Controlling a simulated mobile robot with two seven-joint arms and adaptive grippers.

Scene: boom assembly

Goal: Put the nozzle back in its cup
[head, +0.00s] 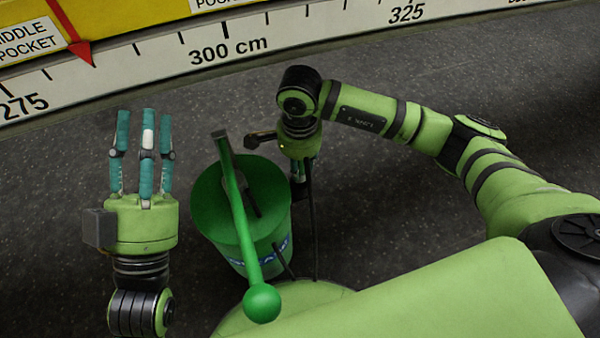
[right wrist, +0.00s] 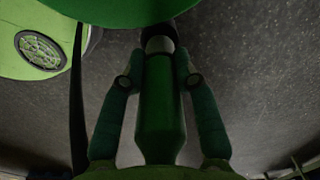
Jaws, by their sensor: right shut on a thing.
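In the right wrist view, my right gripper (right wrist: 160,80) is shut on a dark green tapered piece, which I take to be the nozzle (right wrist: 160,120). A black ring and a pale end show at its far end. In the head view, my right gripper (head: 303,172) points down close to the right side of the green bucket, and the nozzle is mostly hidden there. I cannot pick out a separate cup for the nozzle. My left gripper (head: 143,135) is open and empty, fingers up, left of the bucket.
A wall with a centimetre scale (head: 300,42) runs behind. The dark floor between left gripper and wall is clear.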

